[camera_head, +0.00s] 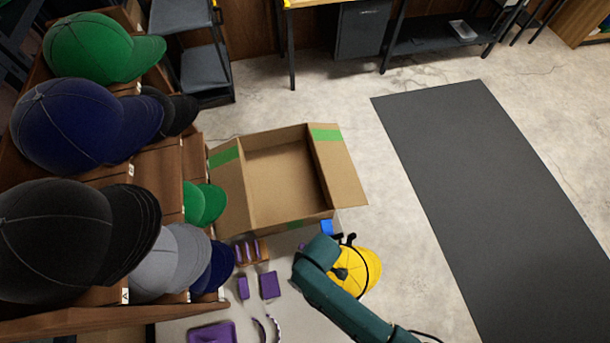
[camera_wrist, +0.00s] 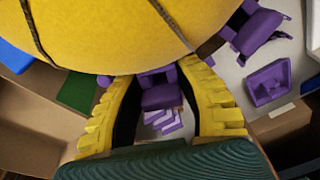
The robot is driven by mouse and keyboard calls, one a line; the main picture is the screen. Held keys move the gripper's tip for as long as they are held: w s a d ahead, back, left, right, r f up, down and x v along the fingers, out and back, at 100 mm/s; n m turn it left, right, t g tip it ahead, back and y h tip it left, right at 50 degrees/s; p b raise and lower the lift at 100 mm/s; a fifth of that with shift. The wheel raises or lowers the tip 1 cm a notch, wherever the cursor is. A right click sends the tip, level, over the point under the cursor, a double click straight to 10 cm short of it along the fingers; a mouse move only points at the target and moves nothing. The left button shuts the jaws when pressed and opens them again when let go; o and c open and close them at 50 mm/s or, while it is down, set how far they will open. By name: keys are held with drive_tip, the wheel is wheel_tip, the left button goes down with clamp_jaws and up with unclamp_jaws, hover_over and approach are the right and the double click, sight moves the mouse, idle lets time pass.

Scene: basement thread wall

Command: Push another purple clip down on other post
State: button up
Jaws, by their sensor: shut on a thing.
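In the wrist view, my gripper (camera_wrist: 160,78) has its ridged yellow fingers closed around a purple piece (camera_wrist: 158,94), which looks like a clip. A large yellow cap (camera_wrist: 115,25) with dark seams lies just past the fingertips. Another purple clip-like part (camera_wrist: 256,30) is at the cap's right edge. In the head view, the yellow cap (camera_head: 365,270) is beside my teal arm, which hides most of the gripper. I cannot make out a post under the cap, or whether the held clip touches one.
An open cardboard box (camera_head: 287,175) stands behind the work table. Left of my arm are a wooden block with purple pieces (camera_head: 251,252), small purple blocks (camera_head: 269,285) and a purple tray (camera_head: 212,333). Shelves of caps (camera_head: 65,125) fill the left.

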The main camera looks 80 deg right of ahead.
drive_tip(key=shift+f, duration=0.15)
idle(0.4)
drive_tip(key=shift+w+f, duration=0.1)
drive_tip(key=shift+f, duration=0.3)
drive_tip(key=o, duration=0.8)
drive_tip(key=r, duration=0.4)
drive_tip(key=s+r, duration=0.1)
drive_tip(key=r, duration=0.3)
drive_tip(key=s+d+r, duration=0.1)
drive_tip(key=r, duration=0.3)
